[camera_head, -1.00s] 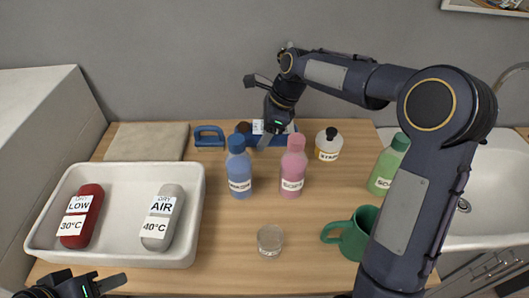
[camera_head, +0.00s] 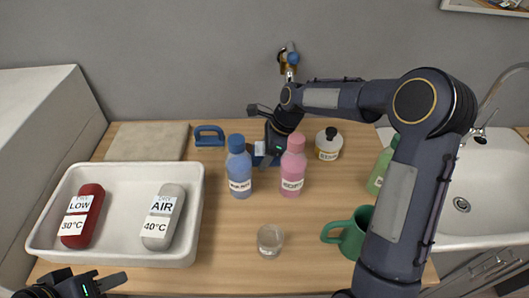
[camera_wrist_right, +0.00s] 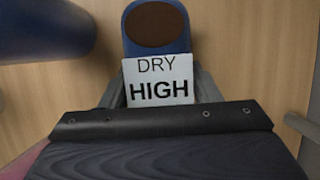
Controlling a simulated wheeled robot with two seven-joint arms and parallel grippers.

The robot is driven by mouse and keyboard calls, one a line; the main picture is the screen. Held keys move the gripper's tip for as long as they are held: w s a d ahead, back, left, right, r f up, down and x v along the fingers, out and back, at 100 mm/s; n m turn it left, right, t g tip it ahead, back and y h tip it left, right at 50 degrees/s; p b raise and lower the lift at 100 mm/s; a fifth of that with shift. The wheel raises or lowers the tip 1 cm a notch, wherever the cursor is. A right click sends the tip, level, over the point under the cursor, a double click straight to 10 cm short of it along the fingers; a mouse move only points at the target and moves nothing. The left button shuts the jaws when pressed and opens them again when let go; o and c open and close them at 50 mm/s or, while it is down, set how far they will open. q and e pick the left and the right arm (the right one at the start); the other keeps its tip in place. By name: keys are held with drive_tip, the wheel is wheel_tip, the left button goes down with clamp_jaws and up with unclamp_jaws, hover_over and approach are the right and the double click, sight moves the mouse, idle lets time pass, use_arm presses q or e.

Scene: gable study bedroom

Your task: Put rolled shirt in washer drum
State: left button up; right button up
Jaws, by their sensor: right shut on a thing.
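A blue roll with a brown end (camera_wrist_right: 155,48) and a "DRY HIGH" label lies between the fingers of my right gripper (camera_wrist_right: 160,88) in the right wrist view. My right gripper (camera_head: 268,147) is shut on this rolled shirt. In the head view the roll (camera_head: 265,161) is partly hidden behind the blue and pink bottles. A red roll (camera_head: 89,204) labelled "LOW 30°C" and a grey roll (camera_head: 172,201) labelled "AIR 40°C" lie in the white tray (camera_head: 118,258). My left gripper (camera_head: 85,281) is open and empty at the lower left. No washer drum is visible.
A blue bottle (camera_head: 238,170) and a pink bottle (camera_head: 292,172) stand close in front of the roll. A white bottle (camera_head: 328,147), green bottle (camera_head: 380,172), green mug (camera_head: 348,235) and glass (camera_head: 270,240) stand further right or nearer. A sink (camera_head: 475,185) is at right.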

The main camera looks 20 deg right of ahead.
drive_tip(key=o, duration=1.1)
drive_tip(key=shift+c, duration=0.2)
drive_tip(key=shift+r, duration=0.2)
drive_tip(key=v, duration=1.1)
drive_tip(key=shift+r, duration=0.1)
drive_tip(key=shift+o, duration=0.4)
drive_tip(key=shift+s, duration=0.1)
drive_tip(key=b+x, duration=0.2)
drive_tip(key=x, duration=0.1)
drive_tip(key=shift+s+a+f, duration=0.15)
drive_tip(key=shift+f, duration=0.2)
drive_tip(key=shift+w+x, duration=0.2)
drive_tip(key=shift+x, duration=3.7)
